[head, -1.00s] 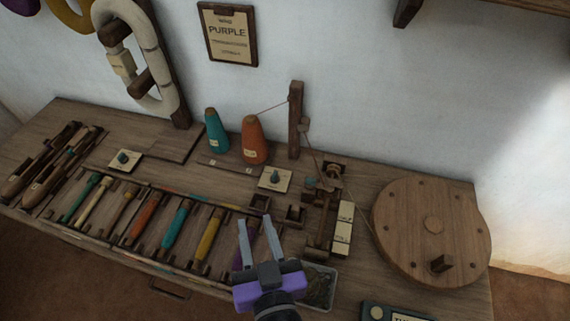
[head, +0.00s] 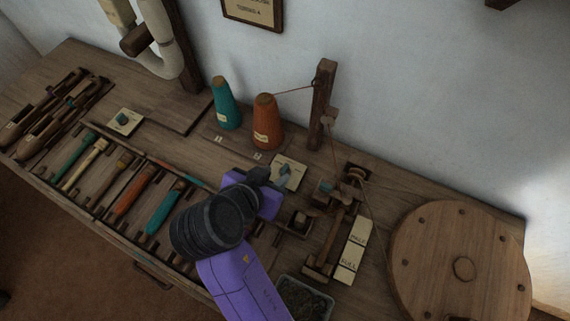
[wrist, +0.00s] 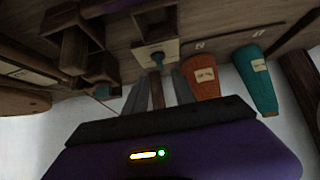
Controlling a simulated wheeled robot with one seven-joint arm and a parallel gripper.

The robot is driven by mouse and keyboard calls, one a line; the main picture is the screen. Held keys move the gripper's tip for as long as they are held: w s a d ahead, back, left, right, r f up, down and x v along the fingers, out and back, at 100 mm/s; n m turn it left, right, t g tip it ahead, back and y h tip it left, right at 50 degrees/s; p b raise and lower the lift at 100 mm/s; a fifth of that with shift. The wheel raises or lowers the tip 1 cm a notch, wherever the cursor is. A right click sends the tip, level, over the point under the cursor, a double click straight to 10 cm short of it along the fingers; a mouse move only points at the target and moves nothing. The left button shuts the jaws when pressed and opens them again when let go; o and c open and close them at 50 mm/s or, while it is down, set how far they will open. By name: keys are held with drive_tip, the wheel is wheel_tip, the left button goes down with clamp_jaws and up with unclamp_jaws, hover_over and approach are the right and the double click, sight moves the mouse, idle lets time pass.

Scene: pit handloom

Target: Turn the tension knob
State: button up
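One knob (head: 285,170) stands on a plate (head: 291,181) in front of the orange cone. The other knob (head: 122,118) is on a plate farther left. My gripper (head: 282,181) is over the nearer-right knob's plate, its fingers mostly hidden behind my wrist there. In the wrist view my gripper (wrist: 158,91) has two grey fingers apart with a gap between them. The knob (wrist: 157,59) is just ahead of the fingertips, apart from them as far as I can tell.
An orange cone (head: 266,124) and teal cone (head: 225,104) stand close behind the knob. A wooden post (head: 322,104) with thread, a winder with a HALF/FULL card (head: 353,250) and a large wooden disc (head: 458,235) are to the right. Bobbins (head: 133,196) lie in a rack.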

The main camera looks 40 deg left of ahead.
sight(285, 168)
drive_tip(key=b+x, duration=0.1)
drive_tip(key=x, duration=0.5)
drive_tip(key=shift+w+a+f, duration=0.1)
drive_tip(key=shift+w+f, duration=0.15)
drive_tip(key=shift+f, duration=0.05)
drive_tip(key=shift+c, duration=0.4)
clamp_jaws()
